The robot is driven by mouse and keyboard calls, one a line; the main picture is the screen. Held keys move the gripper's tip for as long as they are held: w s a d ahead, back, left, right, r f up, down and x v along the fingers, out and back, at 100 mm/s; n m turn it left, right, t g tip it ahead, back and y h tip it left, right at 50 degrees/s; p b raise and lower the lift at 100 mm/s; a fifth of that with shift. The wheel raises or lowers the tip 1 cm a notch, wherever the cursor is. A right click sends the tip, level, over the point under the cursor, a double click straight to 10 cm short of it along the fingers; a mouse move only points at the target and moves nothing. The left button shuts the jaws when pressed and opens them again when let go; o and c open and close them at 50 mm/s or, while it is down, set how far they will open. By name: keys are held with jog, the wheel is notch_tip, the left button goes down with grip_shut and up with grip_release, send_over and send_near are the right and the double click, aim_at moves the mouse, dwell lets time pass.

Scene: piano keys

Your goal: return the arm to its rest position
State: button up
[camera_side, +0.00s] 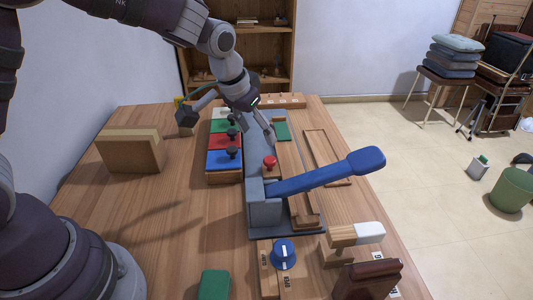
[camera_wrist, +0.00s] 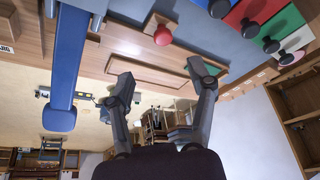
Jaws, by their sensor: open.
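My gripper (camera_side: 264,126) hangs over the far part of the wooden table (camera_side: 95,230), above the grey board with the red knob (camera_side: 270,162). In the wrist view my gripper (camera_wrist: 154,72) has its two fingers spread wide apart with nothing between them. A row of coloured keys with black knobs lies just left of it in the side view: blue (camera_side: 224,160), red (camera_side: 225,141), green (camera_side: 222,125) and a pale one (camera_side: 224,112). No contact between the fingers and these things can be made out.
A long blue lever (camera_side: 330,171) slants up across the board. A blue dial (camera_side: 284,253), a white-ended wooden handle (camera_side: 368,233) and a green block (camera_side: 214,285) are near the front. Bare tabletop lies left of the keys.

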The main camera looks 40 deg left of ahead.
jog(key=shift+v, duration=1.15)
jog(key=s+a+r, duration=0.2)
jog(key=s+r, duration=0.1)
jog(key=s, duration=0.5)
jog(key=s+a+r+t, duration=0.1)
jog(key=s+r, duration=0.2)
jog(key=s, duration=0.6)
jog(key=shift+a, duration=0.4)
jog(key=shift+r, duration=0.1)
jog(key=shift+c, duration=0.3)
